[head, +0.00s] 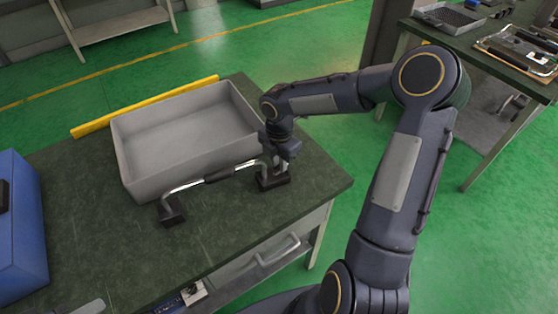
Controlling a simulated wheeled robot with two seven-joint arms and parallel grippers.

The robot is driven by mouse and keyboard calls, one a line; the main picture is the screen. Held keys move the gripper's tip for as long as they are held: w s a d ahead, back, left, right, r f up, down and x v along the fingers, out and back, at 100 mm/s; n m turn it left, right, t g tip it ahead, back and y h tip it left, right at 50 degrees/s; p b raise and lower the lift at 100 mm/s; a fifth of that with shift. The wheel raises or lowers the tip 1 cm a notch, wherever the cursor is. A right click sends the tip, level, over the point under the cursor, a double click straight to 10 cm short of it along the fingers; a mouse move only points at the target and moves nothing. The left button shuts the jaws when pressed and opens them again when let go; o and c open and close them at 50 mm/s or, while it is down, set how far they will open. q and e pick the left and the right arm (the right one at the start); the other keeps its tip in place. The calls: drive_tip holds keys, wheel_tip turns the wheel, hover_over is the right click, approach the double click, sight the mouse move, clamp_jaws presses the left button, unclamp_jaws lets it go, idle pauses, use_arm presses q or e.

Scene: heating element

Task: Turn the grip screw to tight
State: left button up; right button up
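A heating element (187,185), a bent silvery metal tube with a dark middle sleeve, stands on the dark green tabletop. Its two ends meet black blocks, one at the left (171,211) and one at the right (273,179). My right gripper (278,161) points down at the right end of the element, just above the right block. Its fingers are small and dark here, so I cannot tell whether they are open or touching anything. I cannot make out the grip screw; the gripper may hide it. My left gripper is not in view.
A grey open tray (128,163) stands empty right behind the element, with a yellow bar (146,106) behind it. A blue box (20,240) stands at the left. The front middle of the worktable (120,245) is clear. Another table (480,58) stands at the upper right.

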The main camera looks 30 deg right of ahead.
clamp_jaws()
drive_tip(key=m+b, duration=0.1)
drive_tip(key=m, duration=0.1)
drive_tip(key=shift+m, duration=1.4)
drive_tip(key=shift+o, duration=1.8)
unclamp_jaws()
drive_tip(key=shift+r, duration=3.95)
